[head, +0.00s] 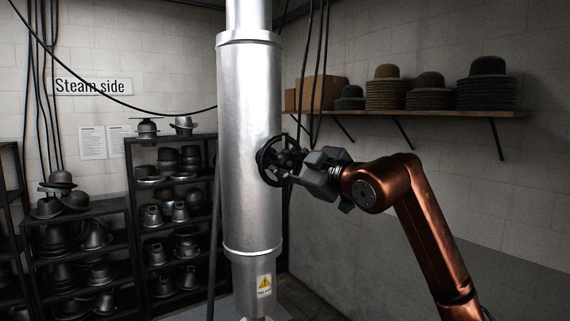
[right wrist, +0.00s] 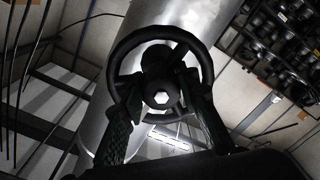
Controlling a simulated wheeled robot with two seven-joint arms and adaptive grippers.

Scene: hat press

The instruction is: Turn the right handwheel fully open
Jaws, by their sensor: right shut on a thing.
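The right handwheel (head: 268,162) is a dark spoked wheel on the right side of the silver steam cylinder (head: 245,110). In the right wrist view the handwheel (right wrist: 118,62) fills the middle, with a bright hex nut at its hub. My right gripper (head: 294,167) comes to it from the right and is shut on the wheel. In the right wrist view the fingers of my right gripper (right wrist: 162,105) reach up on both sides of the hub, within the lower part of the rim. My left gripper is not in view.
A wall shelf (head: 420,116) with stacked hats and cardboard boxes (head: 322,92) is at the right. Dark racks (head: 128,205) full of hat forms stand at the left. Black cables hang near the cylinder. A yellow warning label (head: 264,285) is on the lower pipe.

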